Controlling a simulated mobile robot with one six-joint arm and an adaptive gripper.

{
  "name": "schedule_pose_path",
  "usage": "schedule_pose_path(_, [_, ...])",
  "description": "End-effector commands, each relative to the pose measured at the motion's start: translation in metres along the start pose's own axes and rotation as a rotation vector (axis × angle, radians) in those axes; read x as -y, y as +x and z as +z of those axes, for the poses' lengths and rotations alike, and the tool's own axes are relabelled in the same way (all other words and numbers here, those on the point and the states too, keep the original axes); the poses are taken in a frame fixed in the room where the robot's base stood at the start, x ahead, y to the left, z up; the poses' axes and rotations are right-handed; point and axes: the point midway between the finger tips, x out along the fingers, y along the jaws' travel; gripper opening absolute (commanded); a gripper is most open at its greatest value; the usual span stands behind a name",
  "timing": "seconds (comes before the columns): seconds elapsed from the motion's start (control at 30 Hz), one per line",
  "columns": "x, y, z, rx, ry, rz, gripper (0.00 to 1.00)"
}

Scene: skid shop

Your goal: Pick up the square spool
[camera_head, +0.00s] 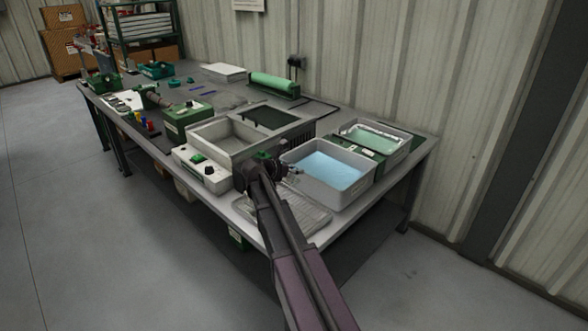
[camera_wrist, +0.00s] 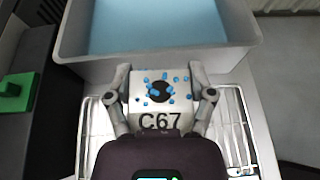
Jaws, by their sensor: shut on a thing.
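The square spool (camera_wrist: 150,85) is a pale grey block with a dark round hole and blue spots on its face in the wrist view. My gripper (camera_wrist: 160,97) is shut on it, with one finger along each side. In the head view my gripper (camera_head: 291,171) is by the near left side of the grey tub with blue liquid, and the spool is too small to make out there.
The grey tub (camera_wrist: 160,57) of blue liquid is just beyond the spool. A wire rack (camera_head: 309,212) lies below my gripper on the bench. A white-fronted unit with a grey basin (camera_head: 240,158) stands to the left. A tray of green liquid (camera_head: 357,153) is behind the tub.

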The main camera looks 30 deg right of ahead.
Motion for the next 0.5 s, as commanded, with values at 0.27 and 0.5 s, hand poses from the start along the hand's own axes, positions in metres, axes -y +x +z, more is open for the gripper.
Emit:
schedule_pose_path(0.27, [0.0000, -0.0035, 0.0086, 0.001, 0.000, 0.000, 0.11])
schedule_pose_path(0.5, [-0.0001, -0.0034, 0.0083, 0.001, 0.000, 0.000, 0.11])
